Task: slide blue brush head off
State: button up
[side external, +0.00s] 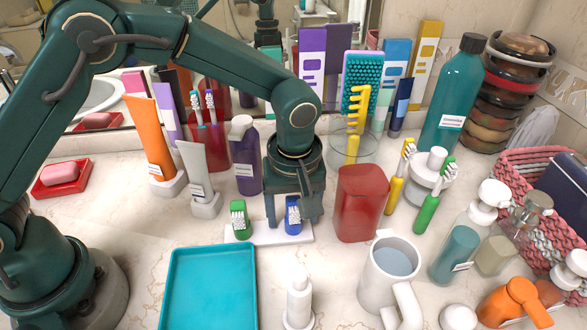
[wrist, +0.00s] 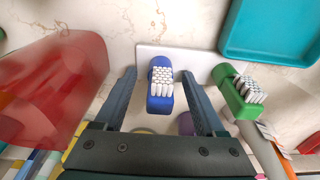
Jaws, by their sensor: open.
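The blue brush head (side external: 292,217) stands on the right part of a small white base plate (side external: 262,236), its white bristles facing outward. It also shows in the wrist view (wrist: 160,80), between my two fingers. My gripper (side external: 294,212) is open and points down over it, one finger on each side. In the wrist view, gaps show between the brush head and both fingers of my gripper (wrist: 160,100). A green brush head (side external: 240,218) stands on the same plate to the left; in the wrist view it is just outside my right finger (wrist: 237,90).
A teal tray (side external: 208,290) lies in front of the plate, empty. A red translucent cup (side external: 361,203) stands close to the right of my gripper. A white mug (side external: 389,275) and a white pump bottle (side external: 299,295) stand in front. Tubes and bottles crowd the back.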

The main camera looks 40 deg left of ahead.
aim_at(292, 196)
grip_shut()
jog(key=shift+r, duration=2.4)
